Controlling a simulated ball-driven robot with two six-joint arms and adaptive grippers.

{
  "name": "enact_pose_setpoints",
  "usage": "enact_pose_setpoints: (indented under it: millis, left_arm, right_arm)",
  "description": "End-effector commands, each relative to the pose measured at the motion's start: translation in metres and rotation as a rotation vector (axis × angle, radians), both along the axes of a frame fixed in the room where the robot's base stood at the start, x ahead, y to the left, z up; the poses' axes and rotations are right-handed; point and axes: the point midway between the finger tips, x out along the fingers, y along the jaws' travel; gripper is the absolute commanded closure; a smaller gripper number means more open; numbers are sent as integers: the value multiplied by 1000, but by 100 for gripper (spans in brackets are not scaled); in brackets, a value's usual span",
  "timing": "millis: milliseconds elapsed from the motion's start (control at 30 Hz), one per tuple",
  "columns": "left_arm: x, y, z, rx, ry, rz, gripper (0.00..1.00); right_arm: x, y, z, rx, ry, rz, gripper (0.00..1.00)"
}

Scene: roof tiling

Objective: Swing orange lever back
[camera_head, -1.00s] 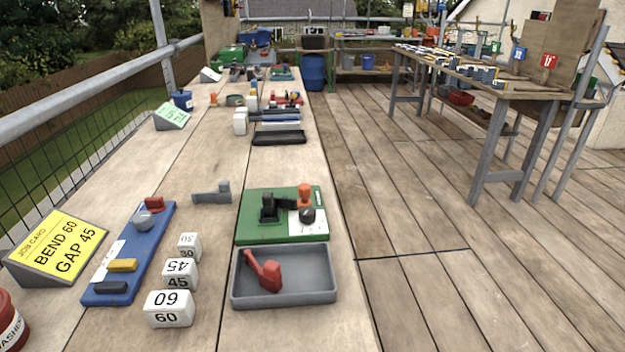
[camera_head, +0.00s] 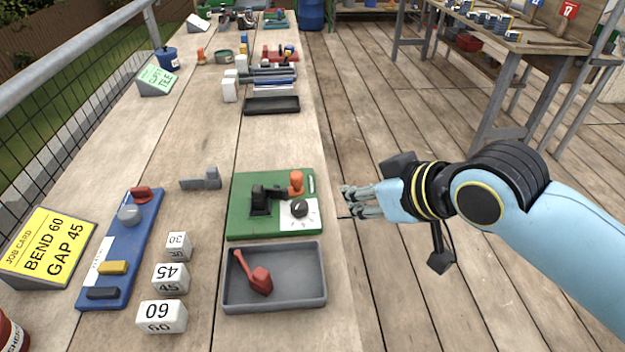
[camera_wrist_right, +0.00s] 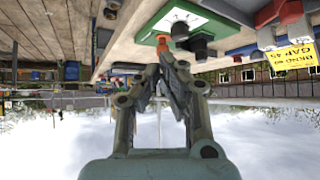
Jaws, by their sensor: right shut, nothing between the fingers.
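The orange lever (camera_head: 296,182) stands upright on the green board (camera_head: 235,218), near its far right part. A black block (camera_head: 260,197) and a black knob on a white dial (camera_head: 299,208) are on the same board. My right gripper (camera_head: 345,202) is just right of the board, past the bench edge, apart from the lever, with its fingers pointing left. In the right wrist view the shut, empty fingers (camera_wrist_right: 166,58) appear just below the orange lever (camera_wrist_right: 162,42); I cannot tell the exact gap. My left gripper is not in view.
A grey tray (camera_head: 318,292) with a red tool (camera_head: 258,280) lies in front of the board. White number blocks (camera_head: 170,278), a blue rack (camera_head: 112,272) and a yellow job card (camera_head: 42,247) stand to the left.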

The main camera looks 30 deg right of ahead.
Motion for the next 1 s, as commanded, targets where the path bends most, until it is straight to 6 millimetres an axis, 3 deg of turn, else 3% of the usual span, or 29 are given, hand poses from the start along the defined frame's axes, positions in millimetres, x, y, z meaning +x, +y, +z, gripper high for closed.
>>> enact_pose_setpoints:
  millis: [333, 767, 1000]
  left_arm:
    - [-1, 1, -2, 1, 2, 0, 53]
    - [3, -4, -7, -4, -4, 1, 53]
    - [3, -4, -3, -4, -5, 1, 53]
  right_arm:
    - [11, 1, -10, 2, -1, -3, 100]
    - [76, 8, -70, 2, -1, -1, 100]
    - [107, 11, -70, 0, -2, -1, 100]
